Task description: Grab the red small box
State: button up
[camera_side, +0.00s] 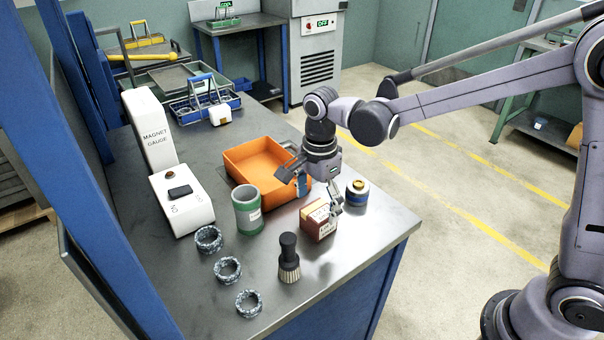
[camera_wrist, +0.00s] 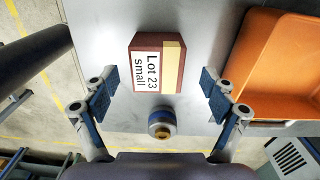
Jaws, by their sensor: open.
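The red small box (camera_side: 316,222) stands on the metal table near its front right edge, with a cream band and a white label. In the wrist view the box (camera_wrist: 146,75) shows the label "Lot 23 small" and lies between and beyond the two fingers. My gripper (camera_side: 320,191) is open and empty, above and just behind the box in the side view. In the wrist view my gripper (camera_wrist: 160,98) has its fingers spread wide, with space on both sides of the box. The fingers appear apart from the box.
An orange tray (camera_side: 236,167) stands behind the box. A blue-banded round container (camera_side: 357,193) is close to its right. A green cup (camera_side: 246,210), a brush (camera_side: 289,258), several rings (camera_side: 228,269) and a white magnet gauge (camera_side: 181,199) stand left. Bare table lies at front.

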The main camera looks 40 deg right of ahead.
aim_at(319, 210)
jog(key=shift+s+d+f, duration=0.15)
jog(key=shift+f, duration=2.3)
jog(key=c, duration=1.5)
jog(key=shift+r, duration=0.15)
